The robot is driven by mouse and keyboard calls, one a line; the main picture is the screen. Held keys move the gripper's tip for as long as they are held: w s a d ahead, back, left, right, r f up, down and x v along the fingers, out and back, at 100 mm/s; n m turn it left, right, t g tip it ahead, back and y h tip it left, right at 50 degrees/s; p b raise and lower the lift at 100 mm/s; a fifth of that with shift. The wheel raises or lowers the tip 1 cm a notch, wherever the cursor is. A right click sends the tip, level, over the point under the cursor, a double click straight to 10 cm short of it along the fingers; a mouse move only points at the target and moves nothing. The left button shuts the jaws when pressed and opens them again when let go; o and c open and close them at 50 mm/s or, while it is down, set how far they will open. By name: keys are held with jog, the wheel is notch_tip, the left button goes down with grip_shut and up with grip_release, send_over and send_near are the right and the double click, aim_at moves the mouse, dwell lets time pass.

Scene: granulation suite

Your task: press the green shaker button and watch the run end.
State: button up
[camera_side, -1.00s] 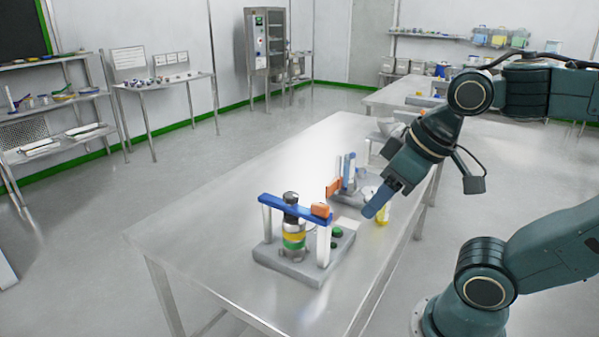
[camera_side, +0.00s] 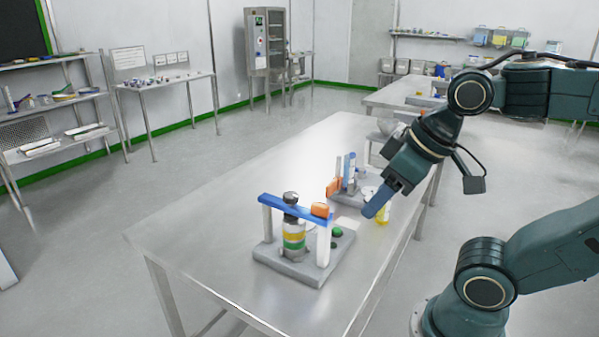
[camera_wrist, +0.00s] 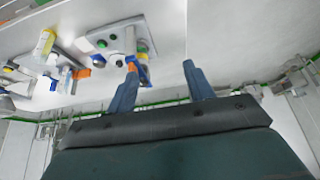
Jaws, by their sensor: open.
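The shaker (camera_side: 290,270) stands on the steel table, a grey base with white posts, a blue crossbar (camera_side: 284,205) and an orange knob (camera_side: 320,210). A stack of sieves with coloured bands (camera_side: 293,238) stands upright under the crossbar. The green button (camera_side: 337,232) is on the base, right of the near post; it also shows in the wrist view (camera_wrist: 102,43). My gripper (camera_side: 370,212) hangs above the table, to the right of the shaker and apart from the button. In the wrist view its two blue fingers (camera_wrist: 160,66) are spread with nothing between them.
A second grey fixture with blue and orange parts (camera_side: 347,180) stands behind the shaker. The left part of the table (camera_side: 215,215) is clear.

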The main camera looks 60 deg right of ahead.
grip_shut()
dwell(1.6)
